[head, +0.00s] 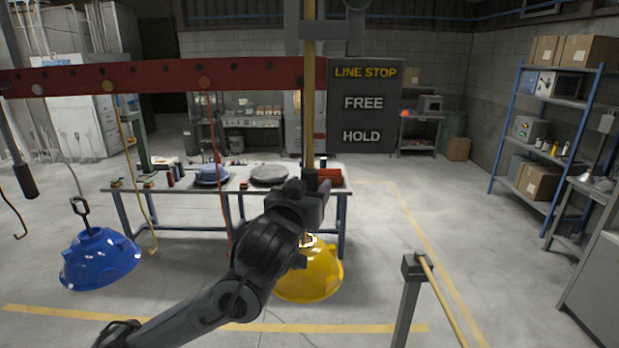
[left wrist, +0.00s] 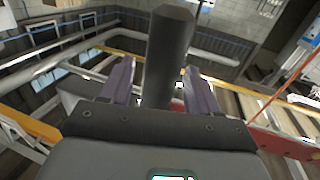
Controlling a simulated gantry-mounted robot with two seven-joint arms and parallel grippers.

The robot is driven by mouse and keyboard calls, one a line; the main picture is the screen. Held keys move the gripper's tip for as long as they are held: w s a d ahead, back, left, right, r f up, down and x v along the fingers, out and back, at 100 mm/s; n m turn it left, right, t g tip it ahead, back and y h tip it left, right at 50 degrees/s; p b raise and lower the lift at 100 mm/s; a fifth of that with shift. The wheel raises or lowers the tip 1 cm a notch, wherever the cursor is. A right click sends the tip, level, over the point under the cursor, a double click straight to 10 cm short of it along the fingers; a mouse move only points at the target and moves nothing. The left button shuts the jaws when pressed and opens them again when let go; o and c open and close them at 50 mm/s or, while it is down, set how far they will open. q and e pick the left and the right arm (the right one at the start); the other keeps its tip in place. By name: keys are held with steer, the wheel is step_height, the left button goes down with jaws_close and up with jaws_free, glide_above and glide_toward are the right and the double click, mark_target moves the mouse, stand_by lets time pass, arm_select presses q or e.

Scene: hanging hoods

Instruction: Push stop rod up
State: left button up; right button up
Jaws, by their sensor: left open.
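The stop rod (head: 308,100) is a yellow upright rod hanging in front of the red rail, beside the dark LINE STOP sign (head: 364,105) marked FREE and HOLD. Its lower end meets my left gripper (head: 316,184) in the head view. In the left wrist view a dark, blunt-ended bar (left wrist: 168,55), apparently the rod's handle, stands between the two fingers of my left gripper (left wrist: 158,80). The fingers are apart, with gaps visible on both sides of the bar. My right gripper is not in view.
The red rail (head: 150,78) crosses overhead. A blue hood (head: 100,258) hangs at left and a yellow hood (head: 318,275) hangs behind my left arm. A workbench (head: 170,187) stands behind. A post with a yellow rail (head: 405,300) stands at lower right.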

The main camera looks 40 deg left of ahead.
arm_select(q)
steer(key=shift+w+a, duration=0.25)
steer(key=shift+w, duration=0.2)
jaws_close()
